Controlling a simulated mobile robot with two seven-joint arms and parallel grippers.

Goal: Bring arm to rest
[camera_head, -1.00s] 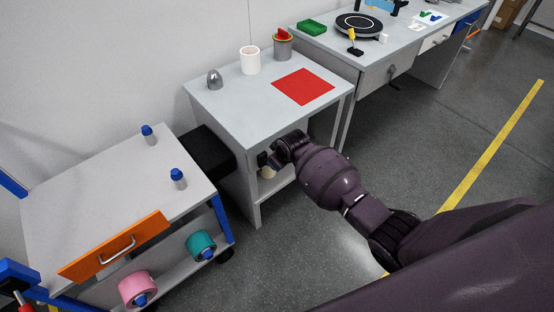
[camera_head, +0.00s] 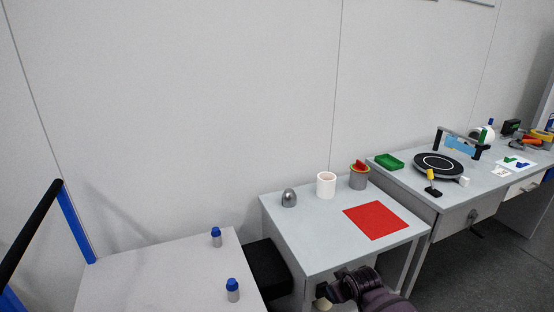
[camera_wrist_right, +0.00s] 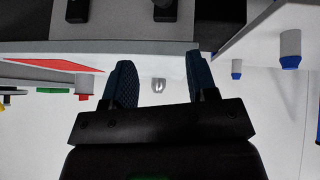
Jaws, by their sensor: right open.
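My right arm enters the head view from the bottom edge, and its gripper (camera_head: 326,291) is by the front edge of the grey table (camera_head: 290,240), at or below the top's height. In the right wrist view the two dark fingers (camera_wrist_right: 160,80) are apart with nothing held between them. That view is upside down. A metal dome (camera_wrist_right: 158,85) shows in the gap between the fingers, well beyond them; it stands on the table in the head view (camera_head: 289,198). My left gripper is in neither view.
The table holds a white cup (camera_head: 326,185), a grey can with red and yellow on top (camera_head: 358,177) and a red mat (camera_head: 376,220). A cart with two blue-capped bottles (camera_head: 216,237) (camera_head: 232,290) stands left. A longer bench (camera_head: 395,178) stands right, carrying a black turntable (camera_head: 438,166).

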